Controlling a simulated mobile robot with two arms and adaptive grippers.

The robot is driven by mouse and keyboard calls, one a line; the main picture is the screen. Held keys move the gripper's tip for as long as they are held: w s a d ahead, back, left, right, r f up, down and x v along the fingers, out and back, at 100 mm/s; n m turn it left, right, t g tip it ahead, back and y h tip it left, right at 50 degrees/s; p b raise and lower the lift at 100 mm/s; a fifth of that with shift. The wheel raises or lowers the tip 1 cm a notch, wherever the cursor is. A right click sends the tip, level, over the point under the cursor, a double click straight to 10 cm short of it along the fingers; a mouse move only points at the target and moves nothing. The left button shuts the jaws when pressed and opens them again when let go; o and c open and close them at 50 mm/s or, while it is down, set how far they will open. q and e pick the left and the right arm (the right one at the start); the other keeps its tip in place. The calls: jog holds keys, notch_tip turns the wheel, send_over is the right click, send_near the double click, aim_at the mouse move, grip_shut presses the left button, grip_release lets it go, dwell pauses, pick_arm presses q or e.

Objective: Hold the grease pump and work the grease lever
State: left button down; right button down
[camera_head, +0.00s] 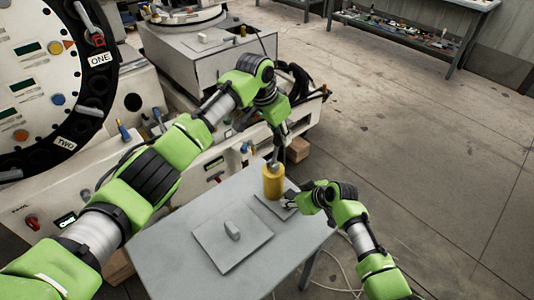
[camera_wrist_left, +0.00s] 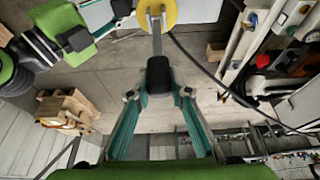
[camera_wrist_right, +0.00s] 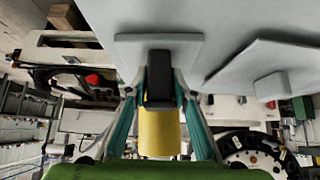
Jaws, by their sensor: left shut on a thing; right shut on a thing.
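The grease pump is a yellow cylinder (camera_head: 273,182) standing upright on a small grey plate (camera_wrist_right: 190,48) at the table's far right corner. The cylinder also shows in both wrist views (camera_wrist_left: 158,12) (camera_wrist_right: 159,135). Its grey metal lever (camera_wrist_left: 157,40) ends in a black grip (camera_wrist_left: 158,72). My left gripper (camera_head: 275,152) is above the pump, shut on this grip. My right gripper (camera_head: 288,202) is low beside the pump, shut on a black handle (camera_wrist_right: 159,82) by the plate. The contact is small in the head view.
The grey table (camera_head: 165,247) also holds a flat grey plate (camera_head: 215,250) with a small block (camera_head: 232,230). A white machine with a large black-rimmed disc (camera_head: 35,80) stands to the left. A shelf (camera_head: 420,30) is at the back. Open floor (camera_head: 440,170) lies to the right.

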aim_at(276, 151)
pick_arm(q)
jog(key=shift+s+a+f, duration=0.15)
jog(key=shift+s+a, duration=0.95)
jog(key=shift+s, duration=0.3)
jog(key=shift+s+f, duration=0.15)
jog(key=shift+s+a, duration=0.15)
jog(key=shift+a, duration=0.05)
jog(key=shift+s+a+f, duration=0.1)
jog(key=shift+s+a, duration=0.25)
jog(key=shift+s, duration=0.25)
jog(key=shift+s+a+f, duration=0.1)
jog(key=shift+s+a, duration=0.25)
jog(key=shift+s, duration=0.3)
jog(key=shift+w+d+r, duration=0.15)
jog(key=shift+w+d, duration=0.1)
jog(key=shift+w, duration=0.25)
jog(key=shift+w+d+r, duration=0.1)
jog(key=shift+w+d, duration=0.1)
jog(key=shift+w, duration=0.25)
